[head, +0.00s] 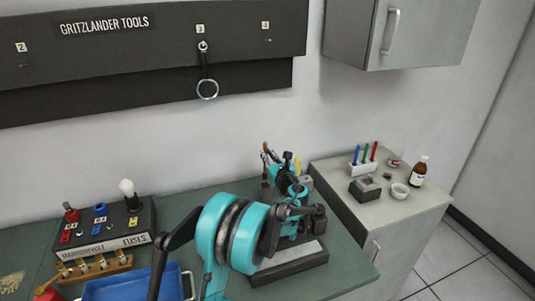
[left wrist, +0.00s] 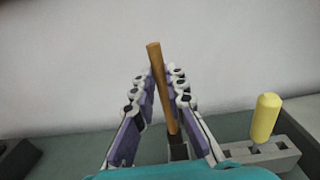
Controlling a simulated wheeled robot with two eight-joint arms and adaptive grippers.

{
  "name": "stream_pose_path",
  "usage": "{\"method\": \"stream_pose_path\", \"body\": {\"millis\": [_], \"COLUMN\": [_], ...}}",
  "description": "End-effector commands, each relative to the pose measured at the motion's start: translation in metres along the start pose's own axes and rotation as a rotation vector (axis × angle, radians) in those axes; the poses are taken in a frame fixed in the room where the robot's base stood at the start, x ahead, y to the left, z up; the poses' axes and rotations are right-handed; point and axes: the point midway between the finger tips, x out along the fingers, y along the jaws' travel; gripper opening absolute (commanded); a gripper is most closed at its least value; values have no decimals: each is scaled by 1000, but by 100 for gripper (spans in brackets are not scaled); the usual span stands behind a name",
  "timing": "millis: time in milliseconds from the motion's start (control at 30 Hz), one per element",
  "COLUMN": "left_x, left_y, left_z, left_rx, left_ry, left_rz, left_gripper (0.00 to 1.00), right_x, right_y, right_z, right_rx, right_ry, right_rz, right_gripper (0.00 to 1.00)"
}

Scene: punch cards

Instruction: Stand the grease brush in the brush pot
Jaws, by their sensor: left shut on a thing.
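The grease brush shows in the left wrist view as a brown wooden handle (left wrist: 160,75), tilted slightly, between the purple finger pads of my left gripper (left wrist: 160,98). The left gripper is shut on it. In the head view the handle's top (head: 266,146) sticks up beside the left gripper (head: 272,158), at the back of the bench. The handle's lower end meets a dark piece (left wrist: 178,148); I cannot tell whether this is the brush's own lower part or the brush pot. The bristles are hidden. The right gripper is out of view.
A yellow-handled tool (left wrist: 265,118) stands in a grey block (left wrist: 272,157), right of the brush. A grey cabinet (head: 340,187) with pens and bottles stands to the right. A fuse box (head: 105,232) and blue tray (head: 130,287) lie left. The wall is close behind.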

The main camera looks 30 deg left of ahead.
Motion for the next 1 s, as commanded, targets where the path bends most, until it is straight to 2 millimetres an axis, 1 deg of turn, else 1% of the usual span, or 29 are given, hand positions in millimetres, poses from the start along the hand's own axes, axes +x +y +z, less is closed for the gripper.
{"method": "stream_pose_path", "body": {"millis": [33, 700, 833, 1000], "left_x": [0, 0, 0, 0], "left_y": [0, 0, 0, 0], "left_z": [-7, -63, -69, -70], "left_rx": [0, 0, 0, 0], "left_ry": [0, 0, 0, 0], "left_rz": [0, 0, 0, 0], "left_gripper": [0, 0, 0, 0], "right_x": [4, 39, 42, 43], "right_y": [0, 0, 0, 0], "right_z": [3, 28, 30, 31], "right_rx": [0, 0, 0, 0], "right_ry": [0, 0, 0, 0], "right_rz": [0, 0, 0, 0], "right_gripper": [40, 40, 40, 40]}}
